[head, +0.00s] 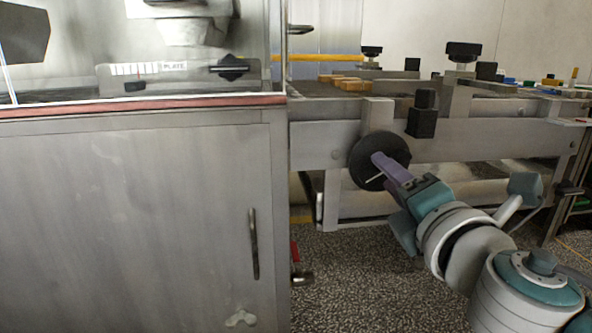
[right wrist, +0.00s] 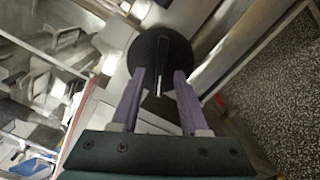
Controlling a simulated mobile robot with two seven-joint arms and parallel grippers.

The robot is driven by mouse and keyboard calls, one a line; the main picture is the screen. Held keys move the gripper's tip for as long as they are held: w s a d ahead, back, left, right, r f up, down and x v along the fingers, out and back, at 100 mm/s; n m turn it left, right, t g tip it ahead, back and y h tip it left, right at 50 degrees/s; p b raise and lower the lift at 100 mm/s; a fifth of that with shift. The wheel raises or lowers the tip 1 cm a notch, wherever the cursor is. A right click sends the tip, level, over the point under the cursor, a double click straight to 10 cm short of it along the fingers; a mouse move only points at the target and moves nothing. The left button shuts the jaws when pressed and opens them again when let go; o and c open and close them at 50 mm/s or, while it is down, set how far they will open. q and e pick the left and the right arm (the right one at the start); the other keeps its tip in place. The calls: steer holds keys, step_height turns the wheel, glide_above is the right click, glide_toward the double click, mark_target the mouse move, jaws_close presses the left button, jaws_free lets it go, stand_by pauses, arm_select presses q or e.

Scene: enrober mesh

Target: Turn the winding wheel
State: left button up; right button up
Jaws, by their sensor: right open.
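The winding wheel (head: 367,153) is a dark round disc on the side of the grey conveyor frame. My right gripper (head: 376,166) reaches up to it from the lower right, its purple fingers in front of the disc. In the right wrist view the wheel (right wrist: 161,50) lies ahead of the fingers, and a thin light handle (right wrist: 160,80) stands out between them. My right gripper (right wrist: 161,76) is open, with a gap on each side of the handle. I cannot tell how deep the handle sits between the fingers. My left gripper is not in view.
A large steel cabinet (head: 140,220) with a red-edged top stands on the left. The conveyor frame (head: 460,142) runs right from it, with black knobs and tan pieces (head: 352,85) on top. Speckled floor (head: 350,270) lies open below.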

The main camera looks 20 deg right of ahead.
steer(key=shift+w+d, duration=0.1)
steer(key=shift+w, duration=0.3)
steer(key=shift+c, duration=0.3)
jaws_close()
